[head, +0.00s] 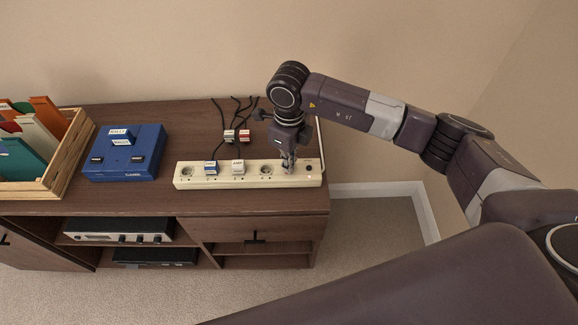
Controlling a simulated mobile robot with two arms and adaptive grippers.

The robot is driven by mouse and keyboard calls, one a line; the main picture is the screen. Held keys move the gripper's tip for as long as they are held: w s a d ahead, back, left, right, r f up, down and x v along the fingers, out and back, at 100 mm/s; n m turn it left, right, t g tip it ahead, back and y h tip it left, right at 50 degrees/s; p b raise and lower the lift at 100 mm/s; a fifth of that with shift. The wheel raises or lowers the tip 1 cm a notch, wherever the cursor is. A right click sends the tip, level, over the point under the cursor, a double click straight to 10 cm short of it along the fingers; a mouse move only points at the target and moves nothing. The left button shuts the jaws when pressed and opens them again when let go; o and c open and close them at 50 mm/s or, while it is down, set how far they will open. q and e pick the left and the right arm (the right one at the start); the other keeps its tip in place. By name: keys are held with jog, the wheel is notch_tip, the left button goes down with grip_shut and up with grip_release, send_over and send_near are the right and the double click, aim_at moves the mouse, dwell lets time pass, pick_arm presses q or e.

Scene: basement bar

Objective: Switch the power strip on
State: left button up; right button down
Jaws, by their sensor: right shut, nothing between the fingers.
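The cream power strip (215,182) lies along the front right of the wooden cabinet top. Labelled plugs sit in it, a blue-and-white one (211,168) and a white one (238,167). Bare sockets show at its left end and right of the middle. A small round dark spot (308,167) shows near its right end; I cannot tell whether it is the switch. My right gripper (289,168) is shut and empty, pointing down at the right part of the strip. I cannot tell whether its tips touch the strip. My left gripper is not in view.
A blue box (124,166) with labels stands left of the strip. A wooden crate (72,150) of coloured sleeves is at the far left. Loose labelled plugs (237,135) and black cables lie behind the strip. The wall is close behind.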

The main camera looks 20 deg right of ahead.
jog(key=shift+s, duration=0.1)
jog(key=shift+r+p, duration=0.65)
jog(key=shift+r, duration=0.25)
jog(key=shift+r+p, duration=1.25)
jog(key=shift+r, duration=1.25)
